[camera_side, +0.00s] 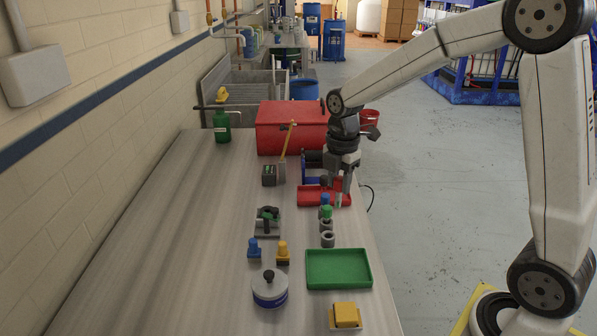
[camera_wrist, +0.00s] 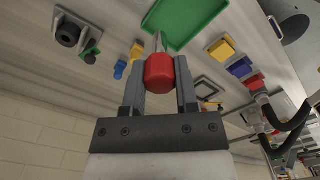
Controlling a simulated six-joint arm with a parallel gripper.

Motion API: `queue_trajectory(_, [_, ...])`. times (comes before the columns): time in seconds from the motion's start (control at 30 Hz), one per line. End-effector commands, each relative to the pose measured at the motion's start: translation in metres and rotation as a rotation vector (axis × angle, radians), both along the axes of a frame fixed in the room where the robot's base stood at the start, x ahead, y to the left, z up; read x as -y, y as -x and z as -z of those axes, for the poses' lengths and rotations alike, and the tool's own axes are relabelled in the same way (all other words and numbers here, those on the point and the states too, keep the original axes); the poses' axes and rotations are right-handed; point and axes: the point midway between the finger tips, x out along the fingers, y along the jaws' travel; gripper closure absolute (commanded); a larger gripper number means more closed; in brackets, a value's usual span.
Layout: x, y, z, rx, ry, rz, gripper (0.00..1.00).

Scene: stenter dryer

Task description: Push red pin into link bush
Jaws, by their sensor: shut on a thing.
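My gripper (camera_side: 341,192) is above the right side of the table, by the red tray (camera_side: 312,196). In the wrist view my gripper (camera_wrist: 160,85) is shut on the red pin, whose red head (camera_wrist: 159,70) sits between the fingers with a grey shank pointing away. The red pin cannot be made out in the side view. Grey link bushes stand in a row just in front of my gripper. A blue pin (camera_side: 325,199) and a green pin (camera_side: 327,212) show there, and the nearest bush (camera_side: 327,239) has an open top.
A green tray (camera_side: 338,268), a yellow block (camera_side: 345,315), a lidded round pot (camera_side: 270,288), and blue (camera_side: 254,248) and orange (camera_side: 283,252) pieces stand nearer the front. A red box (camera_side: 290,127) is behind. The table's left side is clear.

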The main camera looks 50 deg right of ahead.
Motion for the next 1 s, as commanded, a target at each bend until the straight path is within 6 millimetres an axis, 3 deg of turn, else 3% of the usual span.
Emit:
queue_trajectory(0.4, [-0.006, -0.082, 0.000, 0.001, 0.000, -0.001, 1.00])
queue_trajectory(1.0, [-0.026, -0.176, 0.019, 0.000, 0.000, 0.000, 1.00])
